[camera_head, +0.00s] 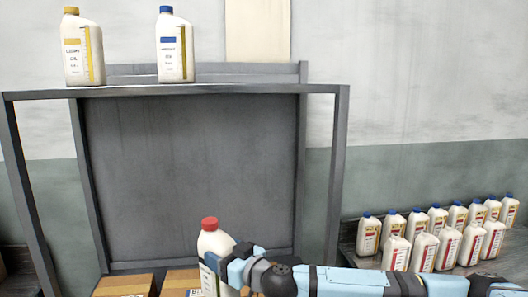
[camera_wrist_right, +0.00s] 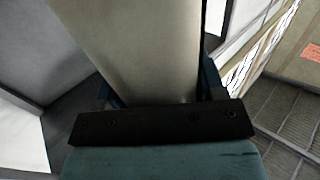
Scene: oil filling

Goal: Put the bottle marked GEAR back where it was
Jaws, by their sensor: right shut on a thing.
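A white bottle with a red cap (camera_head: 213,243) stands upright in my right gripper (camera_head: 236,268), low in the middle of the head view. Its lower part and most of its label are hidden or out of frame, so I cannot read whether it says GEAR. My right gripper is shut on this bottle. In the right wrist view the pale bottle body (camera_wrist_right: 140,45) fills the space beyond the dark gripper edge. My left gripper is not in view.
A grey rack (camera_head: 190,91) carries a yellow-capped bottle (camera_head: 82,50) and a blue-capped bottle (camera_head: 174,48), with free room to their right. Cardboard boxes (camera_head: 124,284) lie below, near the held bottle. Several bottles (camera_head: 423,252) stand in rows at the right.

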